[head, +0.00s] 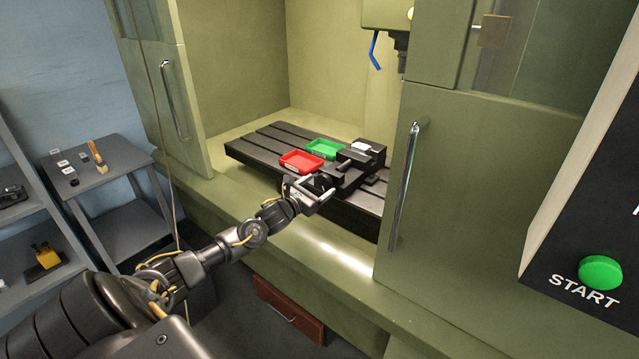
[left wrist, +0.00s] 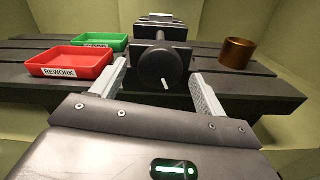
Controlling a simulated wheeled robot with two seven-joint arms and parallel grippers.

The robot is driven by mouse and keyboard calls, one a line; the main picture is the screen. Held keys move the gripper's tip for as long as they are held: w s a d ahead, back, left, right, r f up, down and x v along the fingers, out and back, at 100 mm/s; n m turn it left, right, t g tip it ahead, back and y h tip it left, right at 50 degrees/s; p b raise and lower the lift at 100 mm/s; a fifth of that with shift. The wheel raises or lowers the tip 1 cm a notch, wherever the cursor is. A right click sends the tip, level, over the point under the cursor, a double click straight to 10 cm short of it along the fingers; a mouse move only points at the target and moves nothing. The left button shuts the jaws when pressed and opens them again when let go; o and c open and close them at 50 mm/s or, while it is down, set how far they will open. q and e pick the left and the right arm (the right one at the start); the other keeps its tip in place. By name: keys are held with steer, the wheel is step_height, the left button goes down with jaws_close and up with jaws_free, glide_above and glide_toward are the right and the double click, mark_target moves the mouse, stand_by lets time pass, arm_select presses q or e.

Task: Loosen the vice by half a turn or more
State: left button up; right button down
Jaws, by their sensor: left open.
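The dark vice (head: 362,160) sits on the slotted machine table inside the enclosure. In the left wrist view the vice (left wrist: 163,33) lies straight ahead, with its round black handwheel (left wrist: 160,70) facing me. A short pale mark or pin shows low on the wheel's face. My left gripper (head: 312,187) is at the front of the vice. In the left wrist view its fingers (left wrist: 160,76) are open, one on each side of the handwheel, with visible gaps to it. In the head view the gripper partly hides the wheel. My right gripper is not in view.
A red REWORK tray (head: 301,161) and a green tray (head: 324,148) stand left of the vice. A brass cylinder (left wrist: 237,53) stands to its right. The enclosure's door with its handle (head: 405,180) is at right. The machine spindle hangs above.

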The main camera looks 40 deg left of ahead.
arm_select(q)
steer(key=shift+w, duration=0.7)
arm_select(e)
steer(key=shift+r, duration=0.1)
arm_select(q)
steer(key=c, duration=1)
steer(key=shift+o, duration=0.2)
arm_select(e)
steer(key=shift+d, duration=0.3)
arm_select(q)
steer(key=shift+n, duration=0.4)
